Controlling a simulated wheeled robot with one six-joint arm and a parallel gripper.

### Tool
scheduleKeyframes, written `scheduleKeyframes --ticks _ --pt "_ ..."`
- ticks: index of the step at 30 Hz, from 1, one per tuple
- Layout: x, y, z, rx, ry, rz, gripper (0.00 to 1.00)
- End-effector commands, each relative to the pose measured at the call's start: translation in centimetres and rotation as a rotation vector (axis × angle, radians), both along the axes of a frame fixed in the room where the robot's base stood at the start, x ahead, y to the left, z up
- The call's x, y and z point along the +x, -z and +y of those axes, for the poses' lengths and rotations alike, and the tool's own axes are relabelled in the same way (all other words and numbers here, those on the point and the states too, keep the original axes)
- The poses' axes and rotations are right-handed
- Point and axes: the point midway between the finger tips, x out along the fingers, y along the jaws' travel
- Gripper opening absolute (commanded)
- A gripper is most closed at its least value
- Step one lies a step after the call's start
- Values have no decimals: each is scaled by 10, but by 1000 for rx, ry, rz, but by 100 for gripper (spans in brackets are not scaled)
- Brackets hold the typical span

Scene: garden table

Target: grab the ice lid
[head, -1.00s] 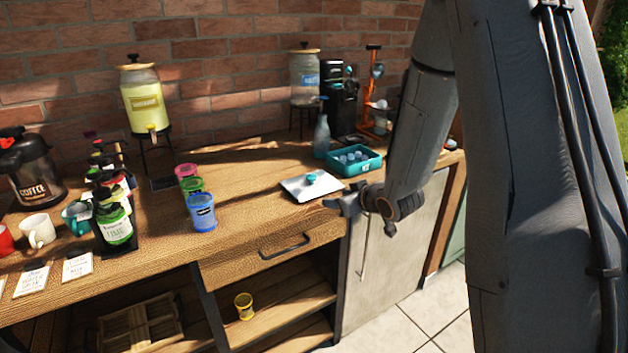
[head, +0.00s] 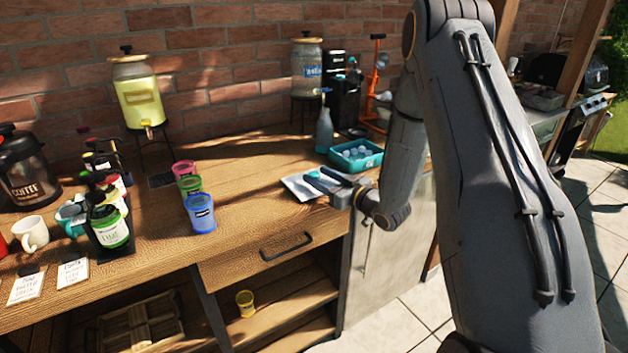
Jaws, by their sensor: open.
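The ice lid (head: 297,188) is a flat pale square plate lying on the wooden counter near its front edge.
A teal ice tub (head: 372,163) with pale pieces stands just behind my gripper. A spray bottle (head: 324,132) stands behind the lid. Red, green and blue cups (head: 201,213) stand to the left, with clear counter between.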

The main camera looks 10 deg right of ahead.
Motion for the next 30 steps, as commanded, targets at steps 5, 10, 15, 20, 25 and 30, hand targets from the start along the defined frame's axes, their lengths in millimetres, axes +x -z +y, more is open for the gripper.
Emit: scheduleKeyframes --ticks 5,10,15,20,25,30 --pt "18 1 12 -1 -3 0 46" --pt "22 2 14 0 -2 1 46" --pt "22 2 15 0 -3 1 39" --pt "22 2 15 0 -3 1 12" --pt "22 1 15 0 -3 0 4" --pt "22 0 15 -1 -3 0 4"
